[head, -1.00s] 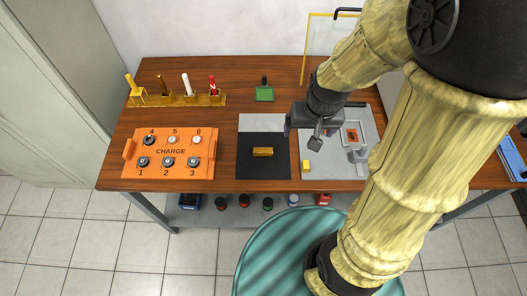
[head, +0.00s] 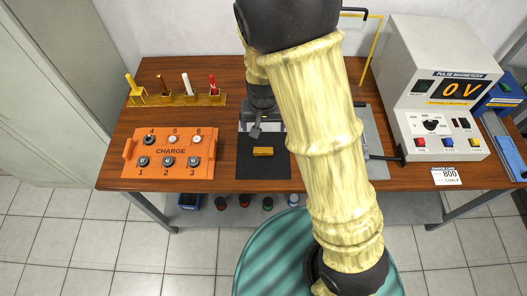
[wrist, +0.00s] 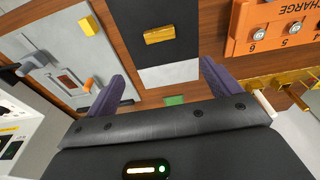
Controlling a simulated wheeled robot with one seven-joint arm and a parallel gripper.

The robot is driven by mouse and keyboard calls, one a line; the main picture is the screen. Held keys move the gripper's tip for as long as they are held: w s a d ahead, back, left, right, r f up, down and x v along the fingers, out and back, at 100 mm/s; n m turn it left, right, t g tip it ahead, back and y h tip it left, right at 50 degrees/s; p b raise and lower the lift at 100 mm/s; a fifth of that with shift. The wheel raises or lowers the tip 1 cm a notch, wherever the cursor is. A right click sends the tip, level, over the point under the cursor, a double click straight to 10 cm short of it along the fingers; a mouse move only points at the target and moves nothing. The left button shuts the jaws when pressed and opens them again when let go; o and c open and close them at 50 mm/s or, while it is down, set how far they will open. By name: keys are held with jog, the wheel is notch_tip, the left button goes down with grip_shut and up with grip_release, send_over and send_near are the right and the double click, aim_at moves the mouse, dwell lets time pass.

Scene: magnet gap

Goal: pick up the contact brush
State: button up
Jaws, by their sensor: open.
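I cannot tell for certain which thing is the contact brush. A small brass-yellow bar (head: 263,151) lies on a black mat (head: 262,172); it also shows in the wrist view (wrist: 159,34). A yellow rack (head: 180,100) at the back left holds upright yellow, brown, white and red-tipped tools. A green piece (wrist: 175,99) shows partly at the gripper's edge in the wrist view; my arm hides it in the head view. My gripper (head: 262,128) is open and empty above the far part of the mat, beyond the bar. Its purple fingers (wrist: 160,88) stand wide apart.
An orange CHARGE box (head: 168,152) with numbered sockets sits left of the mat. A grey fixture plate (wrist: 50,75) with a small yellow block (wrist: 87,84) lies on the mat's other side. The pulse magnetizer (head: 440,90) stands at the right. My arm covers much of the table's middle.

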send_over(263, 150)
notch_tip(263, 150, down, 11)
jog(key=shift+s+d+f, duration=0.1)
jog(key=shift+s+f, duration=0.05)
jog(key=shift+f+p, duration=0.1)
jog(key=shift+p, duration=0.2)
jog(key=shift+f+p, duration=0.65)
jog(key=shift+f, duration=1.85)
jog(key=c, duration=1.1)
jog(key=shift+c, duration=0.2)
notch_tip(263, 150, up, 10)
jog(key=b, duration=0.1)
